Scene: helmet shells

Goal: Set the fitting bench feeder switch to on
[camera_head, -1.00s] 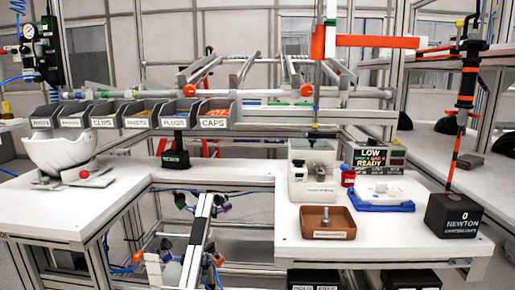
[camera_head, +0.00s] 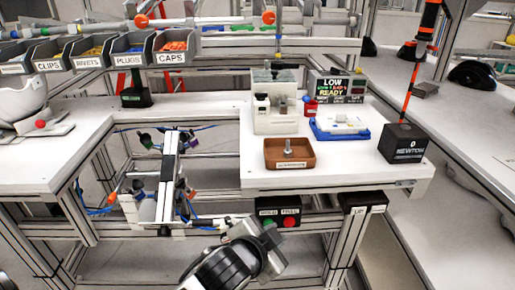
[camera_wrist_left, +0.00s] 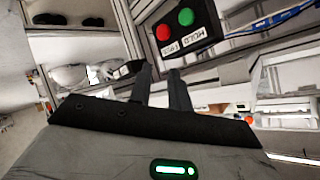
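A white feeder-like machine (camera_head: 275,112) stands on the fitting bench (camera_head: 345,175), with a small pale block on its front left. I cannot make out which part is the feeder switch or its position. A sign beside it reads LOW and READY (camera_head: 335,88). Under the bench's front edge hangs a dark button box (camera_head: 279,213) with a green and a red button; the left wrist view shows it upside down (camera_wrist_left: 186,34). My left gripper (camera_wrist_left: 161,70) is below this box, its two dark fingers apart and empty. In the head view its fingertips are hard to make out. My right gripper is out of view.
A brown tray with a bolt (camera_head: 289,153), a blue tray (camera_head: 339,130) and a black NEWTON block (camera_head: 402,144) stand on the bench. A second box marked UP (camera_head: 362,203) hangs to the right. A metal frame (camera_head: 168,180) stands left of the arm.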

